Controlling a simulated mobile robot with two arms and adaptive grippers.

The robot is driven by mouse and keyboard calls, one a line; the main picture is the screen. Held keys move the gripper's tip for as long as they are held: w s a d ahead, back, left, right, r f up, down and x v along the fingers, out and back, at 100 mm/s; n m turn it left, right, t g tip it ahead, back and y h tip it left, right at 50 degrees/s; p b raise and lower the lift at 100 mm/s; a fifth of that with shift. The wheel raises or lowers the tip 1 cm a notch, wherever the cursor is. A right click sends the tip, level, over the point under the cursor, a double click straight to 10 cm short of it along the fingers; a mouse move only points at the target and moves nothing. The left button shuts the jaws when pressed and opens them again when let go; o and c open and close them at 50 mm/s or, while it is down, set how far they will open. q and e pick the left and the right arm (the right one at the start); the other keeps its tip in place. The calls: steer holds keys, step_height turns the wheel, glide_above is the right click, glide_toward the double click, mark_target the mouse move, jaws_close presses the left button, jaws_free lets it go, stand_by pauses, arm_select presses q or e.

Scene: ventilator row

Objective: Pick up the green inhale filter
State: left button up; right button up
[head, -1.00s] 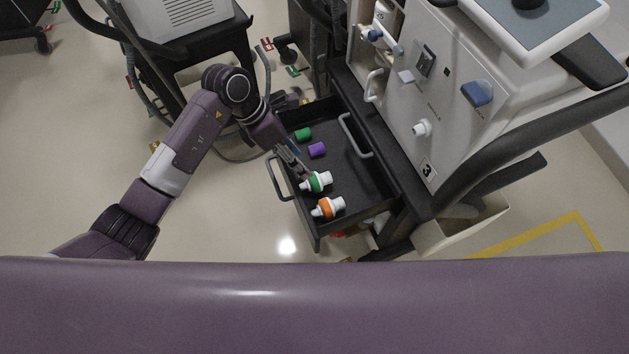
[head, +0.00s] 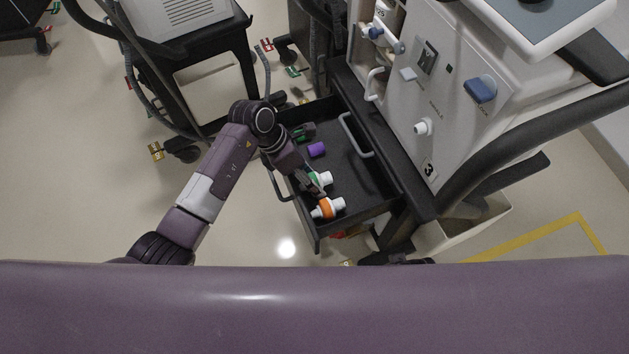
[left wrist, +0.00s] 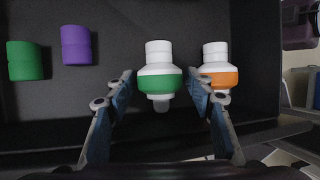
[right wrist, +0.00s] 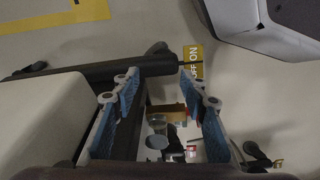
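The green inhale filter, white with a green band, lies in the open drawer; it shows in the head view (head: 319,180) and in the left wrist view (left wrist: 159,83). My left gripper (left wrist: 159,82) is open, with its blue-padded fingers on either side of the filter's near end. I cannot tell whether they touch it. In the head view my left gripper (head: 313,186) reaches down into the drawer and partly covers the filter. My right gripper (right wrist: 158,82) is open and empty, away from the drawer.
An orange-banded white filter (head: 327,208) lies close beside the green one, next to a left finger. A purple cylinder (head: 316,149) and a green cylinder (left wrist: 25,60) lie farther along the drawer (head: 350,195). The ventilator (head: 450,100) stands right of the drawer.

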arm_select(q)
steer(key=c, duration=0.8)
steer(key=shift+c, duration=0.2)
steer(key=shift+r, duration=0.15)
